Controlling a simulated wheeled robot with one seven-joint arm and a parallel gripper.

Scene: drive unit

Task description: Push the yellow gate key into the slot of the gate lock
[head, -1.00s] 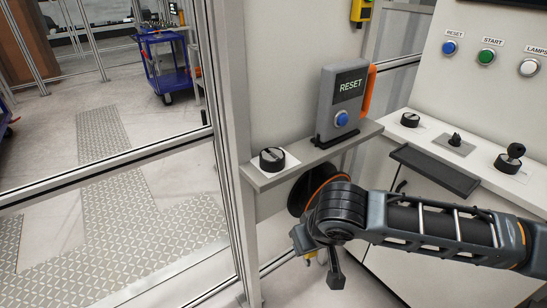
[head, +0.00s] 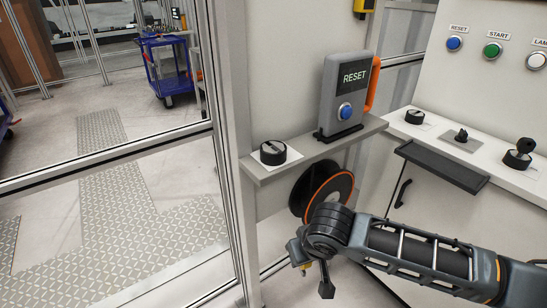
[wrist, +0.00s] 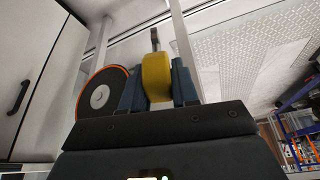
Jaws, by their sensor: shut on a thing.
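The yellow gate key (wrist: 158,72) stands between the two blue-grey fingers of my gripper (wrist: 157,84) in the wrist view. My gripper is shut on its yellow body, and its grey metal tongue points away from me. In the head view my gripper (head: 300,258) hangs low, left of and below the black disc, with a small bit of yellow at its end. A yellow box (head: 364,5) is cut off at the top edge of the head view. I cannot tell whether it is the gate lock, and no slot shows.
A grey shelf (head: 312,152) carries a black knob (head: 272,152) and a grey RESET box (head: 345,95). A black disc with an orange ring (head: 325,190) is under it. A metal fence post (head: 228,150) stands left. A control panel (head: 500,85) stands right.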

